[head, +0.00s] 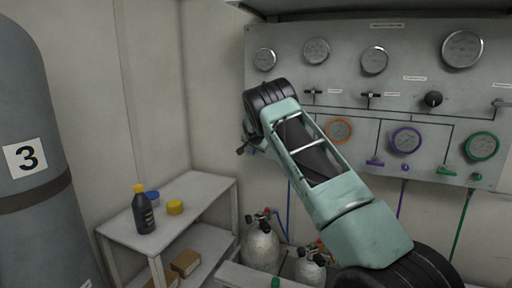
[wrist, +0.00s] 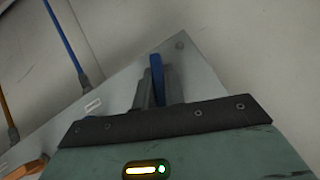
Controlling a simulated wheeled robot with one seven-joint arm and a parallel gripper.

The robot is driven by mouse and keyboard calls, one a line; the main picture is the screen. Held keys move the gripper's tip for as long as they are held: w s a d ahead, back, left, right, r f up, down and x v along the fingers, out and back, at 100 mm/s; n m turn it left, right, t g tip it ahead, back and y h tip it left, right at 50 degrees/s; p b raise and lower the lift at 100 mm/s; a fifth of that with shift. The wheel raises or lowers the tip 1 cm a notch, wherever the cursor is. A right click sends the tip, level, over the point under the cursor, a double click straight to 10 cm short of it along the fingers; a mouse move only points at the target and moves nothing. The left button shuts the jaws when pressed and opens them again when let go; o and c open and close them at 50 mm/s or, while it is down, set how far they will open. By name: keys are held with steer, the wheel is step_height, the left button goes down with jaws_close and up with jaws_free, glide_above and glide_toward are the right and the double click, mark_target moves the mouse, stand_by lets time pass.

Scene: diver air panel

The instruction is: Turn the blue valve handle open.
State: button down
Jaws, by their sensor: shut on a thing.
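The blue valve handle (wrist: 157,68) shows in the wrist view as a narrow upright blue bar near the corner of the grey panel (wrist: 118,92). My gripper (wrist: 152,88) is shut on it, with the dark grey fingers close against the blue bar. The lower part of the handle is hidden by the fingers and the gripper body. In the head view my gripper (head: 246,148) is at the panel's lower left edge. My arm hides most of the handle there, so its angle is hard to tell.
The panel carries gauges, black knobs, and purple (head: 375,162) and green (head: 446,171) handles. An orange handle (wrist: 27,170) is in the wrist view. A shelf (head: 200,200) with a dark bottle (head: 143,212) stands left. Tanks (head: 260,246) stand below. A large cylinder (head: 30,110) is far left.

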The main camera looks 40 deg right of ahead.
steer(key=shift+n+g+h+p, duration=0.35)
steer(key=shift+n+g, duration=0.15)
steer(key=shift+g, duration=0.3)
steer(key=c, duration=1.5)
jaws_free()
steer(key=b+v, duration=0.4)
steer(key=v, duration=1.3)
steer(key=shift+r+b, duration=0.25)
steer(key=shift+b, duration=0.15)
